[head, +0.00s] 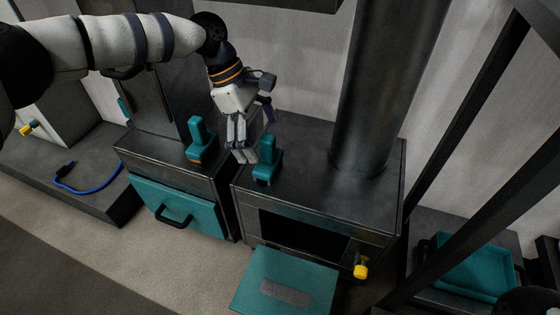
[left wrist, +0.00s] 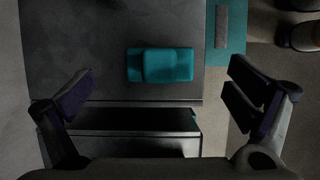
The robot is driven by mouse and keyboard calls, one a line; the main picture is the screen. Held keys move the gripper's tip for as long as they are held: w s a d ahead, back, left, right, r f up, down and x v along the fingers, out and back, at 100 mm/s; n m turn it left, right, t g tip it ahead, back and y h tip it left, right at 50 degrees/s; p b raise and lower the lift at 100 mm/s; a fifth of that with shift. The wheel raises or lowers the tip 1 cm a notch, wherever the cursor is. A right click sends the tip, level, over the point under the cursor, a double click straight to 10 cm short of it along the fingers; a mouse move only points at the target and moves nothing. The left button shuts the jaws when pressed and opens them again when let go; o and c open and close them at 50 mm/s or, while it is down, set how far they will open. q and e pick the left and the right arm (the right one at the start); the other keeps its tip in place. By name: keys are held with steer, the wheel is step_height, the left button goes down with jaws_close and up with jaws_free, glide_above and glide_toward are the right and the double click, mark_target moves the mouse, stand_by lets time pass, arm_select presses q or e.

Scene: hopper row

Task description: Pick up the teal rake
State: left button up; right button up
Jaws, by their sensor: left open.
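Two similar teal tools with upright grips stand on the dark cabinet tops in the head view; I cannot make out rake teeth on either. One teal tool (head: 267,160) is on the right cabinet, near its left edge. The other teal tool (head: 200,140) is on the left cabinet. My left gripper (head: 258,138) is open and empty, pointing down just above and beside the right tool. In the left wrist view, this tool (left wrist: 160,65) lies ahead of the spread fingers (left wrist: 160,95), roughly centred between them, not touching them.
The right cabinet (head: 385,190) has an open teal flap (head: 285,280) and a yellow knob (head: 361,268). The left cabinet's teal front (head: 180,205) is shut. A thick dark pipe (head: 385,80) rises behind. Dark slanted posts (head: 470,235) and a teal tray (head: 478,262) are at right.

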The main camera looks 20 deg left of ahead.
mark_target(274, 161)
arm_select(q)
steer(key=b+x, duration=0.1)
steer(key=x, duration=0.5)
steer(key=shift+d+f, duration=0.15)
steer(key=shift+f, duration=0.25)
steer(key=shift+r, duration=0.1)
arm_select(e)
steer(key=shift+s+f, duration=0.2)
steer(key=shift+f, duration=0.35)
arm_select(q)
steer(key=c, duration=1.4)
steer(key=shift+o, duration=0.2)
steer(key=r+p, duration=0.2)
steer(key=r, duration=0.5)
steer(key=shift+s+r, duration=0.2)
steer(key=s+p, duration=0.6)
steer(key=s, duration=1.3)
steer(key=shift+s+a+f, duration=0.2)
steer(key=shift+s+a, duration=0.1)
steer(key=shift+s, duration=0.05)
arm_select(e)
step_height(274, 161, up, 7)
steer(key=w+t, duration=0.1)
steer(key=w, duration=0.1)
steer(key=shift+w+d, duration=0.2)
steer(key=shift+w, duration=0.15)
